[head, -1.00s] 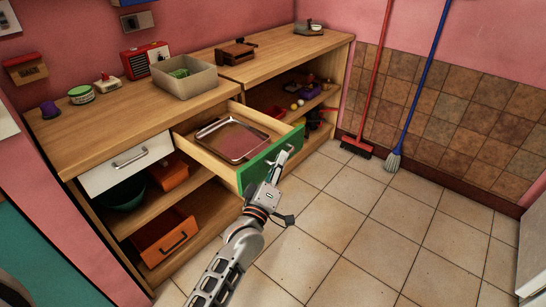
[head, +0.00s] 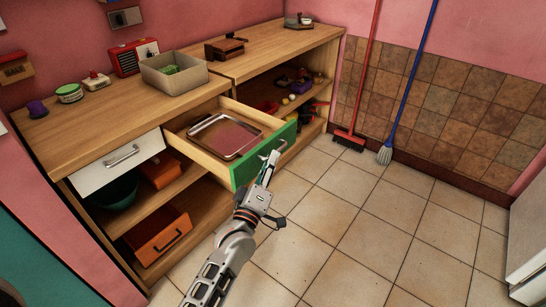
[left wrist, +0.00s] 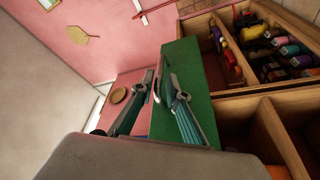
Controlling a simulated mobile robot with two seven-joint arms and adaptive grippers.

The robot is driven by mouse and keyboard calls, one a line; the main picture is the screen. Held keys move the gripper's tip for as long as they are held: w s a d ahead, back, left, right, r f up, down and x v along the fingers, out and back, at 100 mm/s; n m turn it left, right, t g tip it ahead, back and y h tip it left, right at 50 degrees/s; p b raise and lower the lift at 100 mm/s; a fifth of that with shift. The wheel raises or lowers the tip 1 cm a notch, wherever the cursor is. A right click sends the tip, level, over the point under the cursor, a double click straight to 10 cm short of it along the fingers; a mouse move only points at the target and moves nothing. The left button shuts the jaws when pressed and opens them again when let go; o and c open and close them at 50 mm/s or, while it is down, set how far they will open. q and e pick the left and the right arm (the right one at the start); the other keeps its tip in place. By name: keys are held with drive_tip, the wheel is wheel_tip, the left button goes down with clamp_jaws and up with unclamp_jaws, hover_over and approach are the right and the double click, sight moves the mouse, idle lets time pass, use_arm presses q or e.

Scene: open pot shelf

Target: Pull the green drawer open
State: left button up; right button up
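The green drawer (head: 245,171) stands pulled well out of the wooden cabinet. Its green front also shows in the left wrist view (left wrist: 195,65), with its handle (left wrist: 157,84) between the finger lines. A metal tray (head: 224,137) lies inside the drawer. My left gripper (head: 270,164) is in front of the green face, close to the handle. In the left wrist view its two fingers (left wrist: 158,105) are spread apart, with nothing clamped between them. Whether a finger still touches the handle is hard to tell. My right gripper is not in view.
A closed white drawer (head: 118,166) is left of the green one. An orange bin (head: 158,234) sits on the lower shelf. A grey box (head: 175,76) stands on the countertop. A red broom (head: 351,139) and blue mop (head: 386,153) lean at the wall. The tiled floor in front is clear.

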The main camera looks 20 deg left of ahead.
use_arm(q)
drive_tip(key=v, duration=1)
drive_tip(key=s+f+m+g+p, duration=0.3)
drive_tip(key=s+f+m, duration=0.1)
drive_tip(key=s, duration=0.5)
drive_tip(key=s+f+m+g+h+p, duration=0.1)
drive_tip(key=s+f+m+g+p, duration=0.2)
drive_tip(key=s+m, duration=0.3)
drive_tip(key=s+f+m+g+p, duration=0.4)
drive_tip(key=s+f+m, duration=0.1)
drive_tip(key=s, duration=0.7)
drive_tip(key=shift+d+f+m+h+p, duration=0.2)
drive_tip(key=shift+f+m+h+p, duration=0.1)
drive_tip(key=shift+f+m+h, duration=0.15)
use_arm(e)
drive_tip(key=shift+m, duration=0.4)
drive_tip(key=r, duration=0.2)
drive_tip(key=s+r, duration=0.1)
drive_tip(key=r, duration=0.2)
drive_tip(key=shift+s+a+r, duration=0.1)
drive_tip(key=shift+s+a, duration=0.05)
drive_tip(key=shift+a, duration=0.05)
